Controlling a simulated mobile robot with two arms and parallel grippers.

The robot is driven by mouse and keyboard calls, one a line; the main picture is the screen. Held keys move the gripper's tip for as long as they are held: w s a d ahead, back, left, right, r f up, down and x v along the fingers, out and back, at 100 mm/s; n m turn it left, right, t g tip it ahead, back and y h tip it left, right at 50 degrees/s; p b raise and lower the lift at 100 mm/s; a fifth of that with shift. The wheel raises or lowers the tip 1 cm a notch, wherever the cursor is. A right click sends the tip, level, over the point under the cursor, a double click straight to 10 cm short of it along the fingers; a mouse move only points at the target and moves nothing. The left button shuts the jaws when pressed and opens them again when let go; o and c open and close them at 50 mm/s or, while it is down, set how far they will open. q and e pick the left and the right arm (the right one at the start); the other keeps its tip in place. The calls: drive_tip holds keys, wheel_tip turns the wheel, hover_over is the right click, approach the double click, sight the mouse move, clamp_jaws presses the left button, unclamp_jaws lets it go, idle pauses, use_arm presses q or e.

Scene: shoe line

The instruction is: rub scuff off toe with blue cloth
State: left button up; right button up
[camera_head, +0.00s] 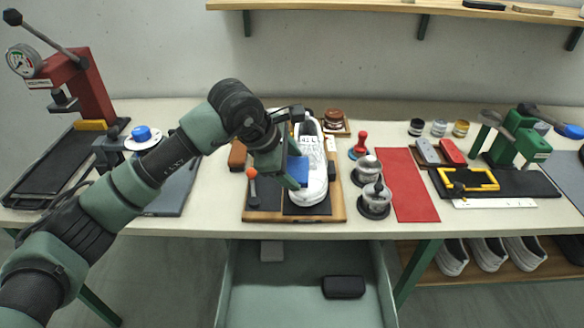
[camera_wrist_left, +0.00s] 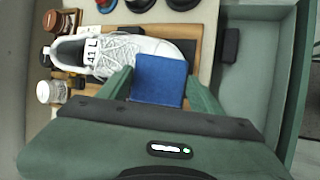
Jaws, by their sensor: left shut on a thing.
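A white lace-up sneaker (camera_head: 313,150) lies on a dark mat on a wooden board, its toe toward me. It also shows in the left wrist view (camera_wrist_left: 115,47), with a "41 L" tag at its tongue. My left gripper (camera_head: 296,174) is shut on a blue cloth (camera_head: 298,169) at the left side of the shoe's front. In the left wrist view the cloth (camera_wrist_left: 160,80) sits between the fingers and covers part of the shoe near the toe. I cannot tell whether it touches. No scuff is visible. My right gripper is not in view.
An orange-topped tool (camera_head: 252,178) stands left of the shoe. Metal pots (camera_head: 375,197) and a red-handled stamp (camera_head: 360,142) stand to its right. A red mat (camera_head: 408,185) lies bare further right. An open drawer (camera_head: 300,300) below holds a black case (camera_head: 343,287).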

use_arm(q)
drive_tip(key=shift+s+r, duration=0.3)
drive_tip(key=shift+r, duration=0.3)
drive_tip(key=shift+s+r+p, duration=0.25)
drive_tip(key=shift+r+p, duration=0.25)
drive_tip(key=shift+r, duration=0.35)
drive_tip(key=shift+s+r, duration=0.35)
drive_tip(key=shift+r, duration=0.2)
